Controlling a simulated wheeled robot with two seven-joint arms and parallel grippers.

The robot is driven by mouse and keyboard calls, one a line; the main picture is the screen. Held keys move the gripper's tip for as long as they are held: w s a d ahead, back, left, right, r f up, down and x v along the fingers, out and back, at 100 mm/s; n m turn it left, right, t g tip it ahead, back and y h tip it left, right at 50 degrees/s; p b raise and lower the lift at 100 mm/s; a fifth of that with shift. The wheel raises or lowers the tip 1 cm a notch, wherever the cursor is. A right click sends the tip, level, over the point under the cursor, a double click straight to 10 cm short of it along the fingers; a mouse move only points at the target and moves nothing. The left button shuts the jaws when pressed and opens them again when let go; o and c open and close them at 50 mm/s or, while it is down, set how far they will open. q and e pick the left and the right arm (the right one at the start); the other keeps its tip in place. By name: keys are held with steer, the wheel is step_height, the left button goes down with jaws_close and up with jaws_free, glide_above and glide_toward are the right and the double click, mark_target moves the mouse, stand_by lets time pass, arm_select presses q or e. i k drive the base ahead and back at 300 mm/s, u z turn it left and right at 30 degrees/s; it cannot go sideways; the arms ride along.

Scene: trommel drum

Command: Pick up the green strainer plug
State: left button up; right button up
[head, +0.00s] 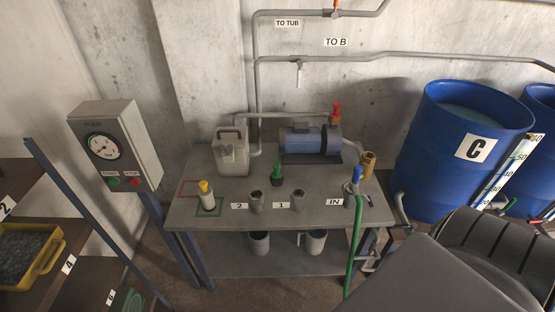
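A small green plug-like piece (277,172) with a darker lower part stands on the grey table, in front of the pump and behind the fittings marked 1 and 2. It is the thing that looks most like the green strainer plug, but it is too small to make out details. Nothing touches it from above. Neither of my grippers shows in the head view.
A blue drum (435,150) stands right.

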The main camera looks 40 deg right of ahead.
mark_target(276, 175)
steer(key=z, duration=0.7)
steer(key=i, duration=1)
steer(key=z, duration=1.1)
